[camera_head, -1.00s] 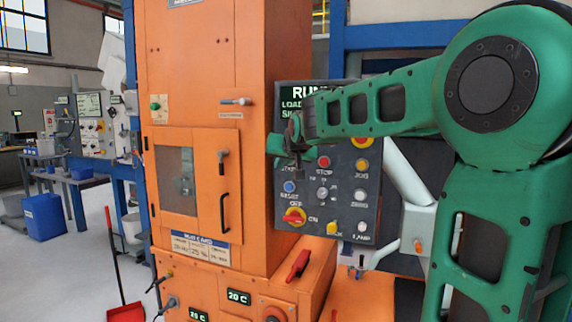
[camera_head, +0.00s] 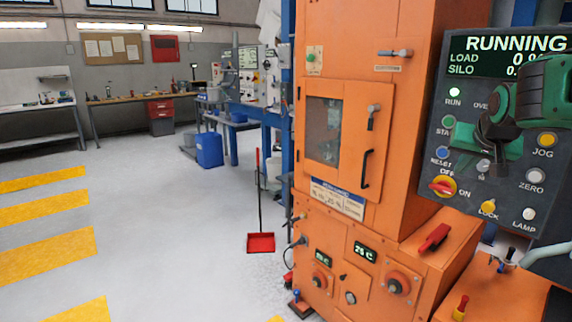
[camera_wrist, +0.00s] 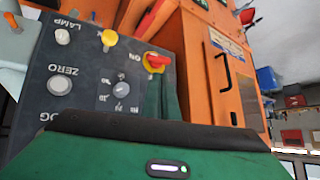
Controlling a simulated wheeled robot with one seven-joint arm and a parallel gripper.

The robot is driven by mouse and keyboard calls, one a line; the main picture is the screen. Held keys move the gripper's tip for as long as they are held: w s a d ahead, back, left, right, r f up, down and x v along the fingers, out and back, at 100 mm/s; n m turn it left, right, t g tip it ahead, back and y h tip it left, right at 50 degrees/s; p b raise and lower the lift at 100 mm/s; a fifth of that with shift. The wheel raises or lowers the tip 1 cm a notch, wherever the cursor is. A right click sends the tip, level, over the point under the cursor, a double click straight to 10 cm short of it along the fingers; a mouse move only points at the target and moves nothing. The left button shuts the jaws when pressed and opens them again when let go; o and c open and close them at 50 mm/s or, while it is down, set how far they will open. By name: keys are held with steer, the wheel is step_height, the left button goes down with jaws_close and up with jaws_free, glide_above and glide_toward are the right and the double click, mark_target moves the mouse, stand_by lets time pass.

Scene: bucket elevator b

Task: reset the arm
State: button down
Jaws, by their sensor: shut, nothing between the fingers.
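My gripper (camera_head: 488,150) is at the right of the head view, in front of the grey control panel (camera_head: 510,195). I cannot tell whether the fingers touch the panel.
The orange machine cabinet (camera_head: 350,60) stands left of the panel, with a windowed door and black handle (camera_head: 366,168). A red dustpan (camera_head: 261,243) stands on the floor beside it. A blue bin (camera_head: 209,150) is farther back. Open floor lies left.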

steer(key=s+a+f+g+y, duration=0.1)
steer(key=s+f+g, duration=0.2)
steer(key=s+f, duration=0.3)
steer(key=s+a+f+g+y, duration=0.1)
steer(key=s+f, duration=0.5)
steer(key=s, duration=1.1)
steer(key=s+a+f+g+y, duration=0.1)
steer(key=s+a+f+g, duration=0.1)
steer(key=s+f+g, duration=0.2)
steer(key=s+f, duration=0.3)
steer(key=s, duration=0.4)
steer(key=shift+s+a+m+g, duration=0.25)
steer(key=shift+a+m+g, duration=0.05)
steer(key=shift+a+g, duration=0.1)
steer(key=shift+f, duration=0.1)
steer(key=shift+w+f, duration=0.25)
steer(key=shift+w, duration=0.4)
